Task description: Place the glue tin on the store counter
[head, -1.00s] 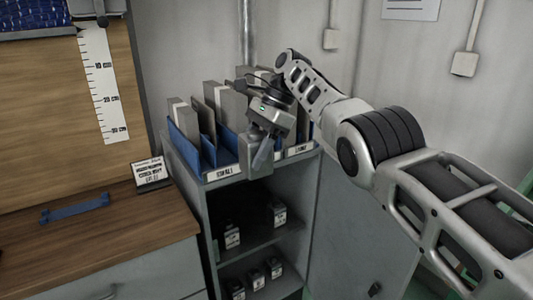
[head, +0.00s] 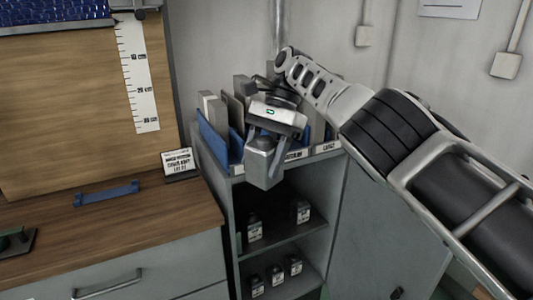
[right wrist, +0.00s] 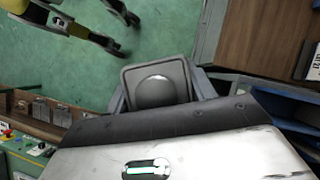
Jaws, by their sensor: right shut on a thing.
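A grey, square-sided tin (head: 262,166) hangs in my right gripper (head: 268,142), whose fingers close on its sides. The tin is held slightly tilted in front of the top of the grey shelf unit (head: 338,215). In the right wrist view the tin (right wrist: 156,88) shows its square top with a round lid, beyond the gripper body. The wooden counter (head: 110,232) lies to the left of the tin in the head view, with a small printed sign (head: 180,163) at its back right. My left gripper is not in view.
Blue dividers with grey boards (head: 218,135) fill the shelf top behind the tin. Small dark labelled tins (head: 254,228) stand on the lower shelves. A blue handle-shaped piece (head: 107,193) lies on the counter, and a green-and-dark item (head: 15,241) at its left edge. The counter's middle front is bare.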

